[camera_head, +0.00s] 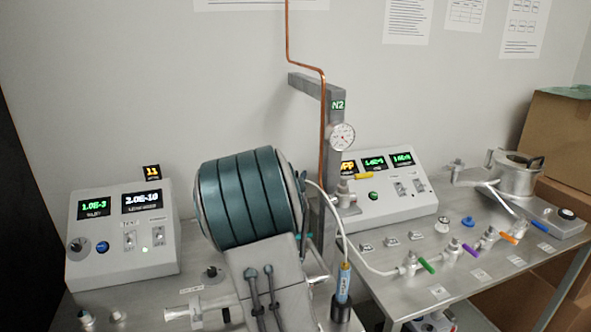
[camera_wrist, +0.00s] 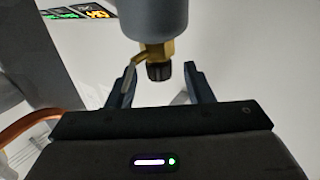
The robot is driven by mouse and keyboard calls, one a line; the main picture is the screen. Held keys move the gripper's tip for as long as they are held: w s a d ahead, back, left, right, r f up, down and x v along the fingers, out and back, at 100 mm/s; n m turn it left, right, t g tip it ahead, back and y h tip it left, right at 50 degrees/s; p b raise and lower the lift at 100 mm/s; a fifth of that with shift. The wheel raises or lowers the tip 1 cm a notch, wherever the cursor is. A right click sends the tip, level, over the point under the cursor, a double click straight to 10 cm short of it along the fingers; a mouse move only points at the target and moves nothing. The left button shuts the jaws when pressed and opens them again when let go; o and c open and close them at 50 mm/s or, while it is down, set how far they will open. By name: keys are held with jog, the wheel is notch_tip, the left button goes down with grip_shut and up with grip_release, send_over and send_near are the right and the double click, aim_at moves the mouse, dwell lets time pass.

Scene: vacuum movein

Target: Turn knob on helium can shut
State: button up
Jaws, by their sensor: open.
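In the wrist view, the helium can (camera_wrist: 158,18) is a grey-blue cylinder at the top centre. A brass valve (camera_wrist: 158,52) is at its end, with a small dark ribbed knob (camera_wrist: 158,71). My gripper (camera_wrist: 160,80) is open, one finger on each side of the knob, with visible gaps on both sides. Whether the fingers are level with the knob in depth is hard to tell. In the head view, a slim blue can (camera_head: 343,283) with a brass-coloured top and a white hose sits in a dark holder. My arm hides my gripper there.
A copper pipe (camera_head: 323,130) and grey post rise near the can. Coloured-handle valves, such as a purple one (camera_head: 470,250), line the right table.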

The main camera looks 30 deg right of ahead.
aim_at(295, 171)
jog(key=shift+x, duration=1.95)
jog(key=shift+c, duration=0.4)
jog(key=c, duration=0.9)
